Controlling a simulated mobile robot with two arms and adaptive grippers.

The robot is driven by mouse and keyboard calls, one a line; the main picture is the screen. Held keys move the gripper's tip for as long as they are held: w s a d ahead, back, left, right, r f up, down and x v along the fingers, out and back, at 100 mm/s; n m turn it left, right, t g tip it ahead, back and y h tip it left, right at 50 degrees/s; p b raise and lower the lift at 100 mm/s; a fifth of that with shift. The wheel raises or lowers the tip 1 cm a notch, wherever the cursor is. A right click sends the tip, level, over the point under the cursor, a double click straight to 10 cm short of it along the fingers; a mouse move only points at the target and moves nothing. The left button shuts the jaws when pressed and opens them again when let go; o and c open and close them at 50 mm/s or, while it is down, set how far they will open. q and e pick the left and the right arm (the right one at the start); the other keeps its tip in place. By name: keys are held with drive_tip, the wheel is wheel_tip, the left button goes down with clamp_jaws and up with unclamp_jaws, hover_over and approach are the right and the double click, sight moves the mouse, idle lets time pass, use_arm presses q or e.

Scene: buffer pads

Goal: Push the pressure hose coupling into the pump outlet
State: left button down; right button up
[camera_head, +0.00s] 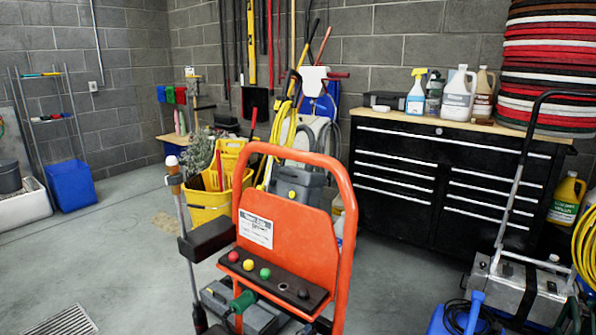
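An orange-framed machine (343,200) stands upright in the middle foreground, with a white label on its orange panel. A dark strip (262,279) across it carries red, yellow and green round knobs, and a small round fitting (283,286) that could be an outlet. I cannot tell for sure which part is the pump outlet. A green part (243,301) sits just below the strip. It may be a hose coupling, but its shape and any hose are unclear. The machine's lower part is cut off by the frame's bottom edge. Neither of my grippers is in view.
A wand (187,235) stands along the machine's left side. A yellow mop bucket (207,205) is behind it. A black tool chest (440,185) stands at the back right. A metal unit (520,288) with a handle is at the right. The left floor is mostly clear.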

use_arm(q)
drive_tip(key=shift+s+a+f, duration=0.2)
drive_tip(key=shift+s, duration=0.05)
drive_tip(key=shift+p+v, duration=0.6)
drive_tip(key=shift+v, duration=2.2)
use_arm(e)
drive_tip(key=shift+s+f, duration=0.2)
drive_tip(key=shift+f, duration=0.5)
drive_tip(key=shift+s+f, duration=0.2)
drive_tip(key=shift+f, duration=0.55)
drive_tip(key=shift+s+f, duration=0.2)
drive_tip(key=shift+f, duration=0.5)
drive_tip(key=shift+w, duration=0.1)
